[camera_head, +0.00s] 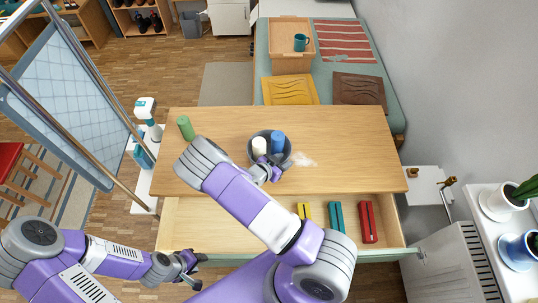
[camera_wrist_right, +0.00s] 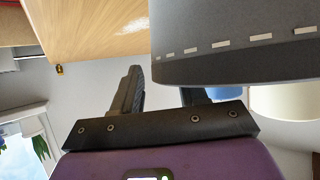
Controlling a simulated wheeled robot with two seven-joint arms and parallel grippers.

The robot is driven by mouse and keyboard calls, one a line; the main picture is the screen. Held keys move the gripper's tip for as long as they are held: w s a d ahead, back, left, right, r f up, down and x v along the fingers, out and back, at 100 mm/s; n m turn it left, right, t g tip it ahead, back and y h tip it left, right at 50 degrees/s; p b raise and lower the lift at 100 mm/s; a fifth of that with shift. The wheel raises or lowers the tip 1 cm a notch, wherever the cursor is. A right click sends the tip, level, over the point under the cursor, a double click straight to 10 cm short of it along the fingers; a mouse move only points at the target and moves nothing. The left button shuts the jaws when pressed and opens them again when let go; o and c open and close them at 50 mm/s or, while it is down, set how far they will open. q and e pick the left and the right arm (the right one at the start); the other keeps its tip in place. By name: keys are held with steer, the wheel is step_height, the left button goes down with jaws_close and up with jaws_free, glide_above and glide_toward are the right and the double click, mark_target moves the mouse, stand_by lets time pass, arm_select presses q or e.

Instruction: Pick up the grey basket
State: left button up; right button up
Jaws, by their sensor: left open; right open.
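The grey basket (camera_head: 253,153) stands on the wooden table. It holds a white cylinder (camera_head: 259,146) and a blue one (camera_head: 278,142). My right gripper (camera_head: 267,171) is open at the basket's front side. In the right wrist view the basket's grey wall (camera_wrist_right: 235,60), with a row of light dashes, fills the upper right. One finger of the right gripper (camera_wrist_right: 162,90) is clear of the wall; the other finger's tip is hidden behind it, apparently inside the rim. My left gripper (camera_head: 192,268) is open and empty in front of the drawer's left part.
A green cylinder (camera_head: 186,128) stands at the table's (camera_head: 340,145) back left. The open drawer (camera_head: 388,228) below holds yellow, teal and red items (camera_head: 368,222). The table's right half is clear. A wall and radiator (camera_head: 465,265) are at right.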

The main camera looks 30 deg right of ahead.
steer(key=shift+w+d+f, duration=0.15)
steer(key=shift+d+f, duration=0.2)
steer(key=shift+d, duration=0.25)
jaws_close()
steer(key=shift+r, duration=0.1)
